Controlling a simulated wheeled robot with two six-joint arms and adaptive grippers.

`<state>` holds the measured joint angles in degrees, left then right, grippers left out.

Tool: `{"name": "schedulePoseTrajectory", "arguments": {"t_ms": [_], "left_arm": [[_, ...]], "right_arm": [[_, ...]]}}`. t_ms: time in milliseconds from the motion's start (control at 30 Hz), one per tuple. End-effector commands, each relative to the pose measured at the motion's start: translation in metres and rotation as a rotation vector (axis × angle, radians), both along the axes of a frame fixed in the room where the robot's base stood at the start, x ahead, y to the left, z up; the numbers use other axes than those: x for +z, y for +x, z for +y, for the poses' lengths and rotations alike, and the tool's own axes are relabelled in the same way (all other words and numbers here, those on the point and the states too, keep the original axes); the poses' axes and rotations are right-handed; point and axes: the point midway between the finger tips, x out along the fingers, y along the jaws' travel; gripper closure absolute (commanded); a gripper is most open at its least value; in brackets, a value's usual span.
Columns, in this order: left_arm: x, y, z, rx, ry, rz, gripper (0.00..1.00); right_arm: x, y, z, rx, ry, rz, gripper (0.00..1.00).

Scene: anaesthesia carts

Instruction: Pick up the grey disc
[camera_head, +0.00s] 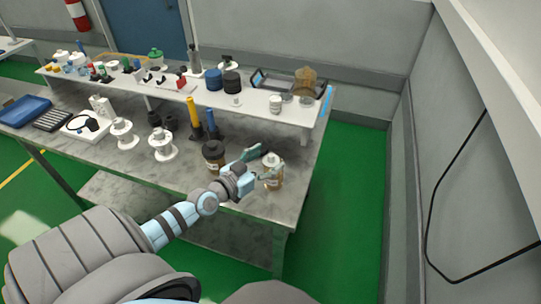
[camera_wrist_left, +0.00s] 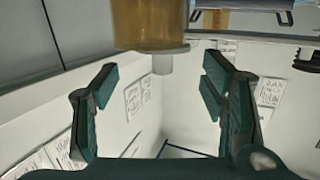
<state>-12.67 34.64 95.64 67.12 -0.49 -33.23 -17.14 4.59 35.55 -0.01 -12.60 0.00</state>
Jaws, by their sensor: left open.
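I cannot surely pick out the grey disc. A small, flat greyish piece (camera_head: 288,98) near the right end of the raised shelf may be it, but it is too small to tell. My left gripper (camera_head: 260,165) is open and empty at the right end of the bench, its fingers beside an amber jar with a pale lid (camera_head: 274,180). In the left wrist view, the left gripper (camera_wrist_left: 160,90) has its two fingers wide apart, and an amber jar (camera_wrist_left: 150,22) with a pale rim and knob shows upside down beyond them. My right gripper is not in view.
A dark jar (camera_head: 214,153) stands just left of my gripper. The raised shelf (camera_head: 250,112) holds a white jar (camera_head: 275,104), a tan jar (camera_head: 305,82) and blue and black containers. White spools (camera_head: 162,146) stand farther left. Green floor is free right of the bench.

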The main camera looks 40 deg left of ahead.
Motion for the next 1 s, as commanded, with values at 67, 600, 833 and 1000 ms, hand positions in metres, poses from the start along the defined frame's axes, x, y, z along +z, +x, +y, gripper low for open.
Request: {"name": "schedulePoseTrajectory", "arguments": {"t_ms": [67,600,833,1000], "left_arm": [[-0.005,0.016,0.002,0.008,-0.003,-0.001,0.34],[-0.003,0.026,0.0,0.004,-0.002,0.003,0.74],[-0.003,0.026,0.0,0.004,-0.002,0.003,0.87],[-0.003,0.026,0.0,0.004,-0.002,0.003,0.87]], "right_arm": [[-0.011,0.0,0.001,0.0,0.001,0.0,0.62],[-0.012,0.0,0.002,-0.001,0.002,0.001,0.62],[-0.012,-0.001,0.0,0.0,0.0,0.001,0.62],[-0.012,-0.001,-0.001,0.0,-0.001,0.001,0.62]]}}
